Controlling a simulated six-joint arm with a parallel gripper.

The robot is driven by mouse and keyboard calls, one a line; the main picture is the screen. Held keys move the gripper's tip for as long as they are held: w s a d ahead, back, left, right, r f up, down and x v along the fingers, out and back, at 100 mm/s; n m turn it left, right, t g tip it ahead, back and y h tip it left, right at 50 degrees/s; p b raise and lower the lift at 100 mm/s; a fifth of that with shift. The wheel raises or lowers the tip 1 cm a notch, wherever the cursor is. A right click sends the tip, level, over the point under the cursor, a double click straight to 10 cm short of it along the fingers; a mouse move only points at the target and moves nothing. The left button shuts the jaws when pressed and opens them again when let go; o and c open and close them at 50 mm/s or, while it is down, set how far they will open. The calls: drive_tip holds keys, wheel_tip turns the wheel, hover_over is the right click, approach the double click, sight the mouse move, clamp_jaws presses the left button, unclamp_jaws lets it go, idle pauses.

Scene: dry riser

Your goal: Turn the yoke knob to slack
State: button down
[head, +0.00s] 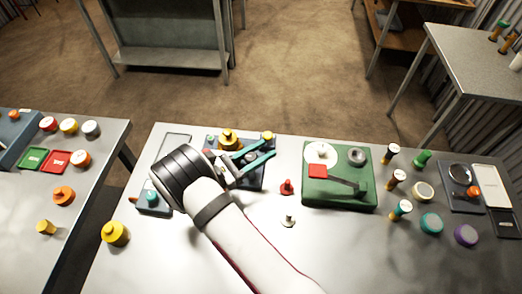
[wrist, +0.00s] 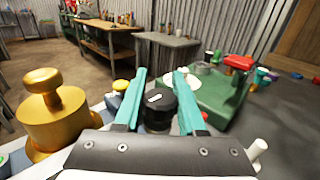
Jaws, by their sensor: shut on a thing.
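A black knob (wrist: 158,108) with a short white mark on top stands between the teal fingers of my gripper (wrist: 160,78) in the wrist view. The fingers are shut on its sides. In the head view my gripper (head: 256,154) is low over a dark panel (head: 256,184) at the middle of the bench, and the knob is mostly hidden by the fingers. I can read no slack label in either view. A large brass knob-topped cylinder (wrist: 50,112) is left of the fingers, and also shows at the panel's back (head: 228,139).
A small yellow cap (head: 267,136) sits at the panel's back right corner. Right of it are a red peg (head: 287,187) and a green box (head: 325,196) with a red-ended lever. Several handled stamps and discs stand further right. The bench front right is clear.

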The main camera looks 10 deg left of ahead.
drive_tip(key=shift+n+t+y, duration=0.3)
drive_tip(key=shift+t, duration=0.1)
drive_tip(key=n+t+y, duration=0.2)
drive_tip(key=y, duration=0.1)
drive_tip(key=n+t+y, duration=0.1)
drive_tip(key=shift+w+a, duration=0.3)
drive_tip(key=shift+a, duration=0.1)
drive_tip(key=shift+w+a+n+t+y, duration=0.15)
drive_tip(key=shift+n+t+y, duration=0.15)
drive_tip(key=shift+n+y, duration=0.5)
drive_tip(key=shift+s+a+n+t+y, duration=0.1)
drive_tip(key=shift+n+t+y, duration=0.3)
drive_tip(key=shift+y, duration=0.6)
drive_tip(key=shift+w+a+n+t+y, duration=0.1)
drive_tip(key=shift+a+n+t+y, duration=0.1)
drive_tip(key=shift+n+y, duration=0.6)
drive_tip(key=shift+y, duration=0.4)
drive_tip(key=shift+c, duration=2.4)
unclamp_jaws()
drive_tip(key=s+a, duration=0.2)
drive_tip(key=s, duration=1.3)
drive_tip(key=shift+s+a, duration=0.2)
drive_tip(key=shift+s, duration=0.1)
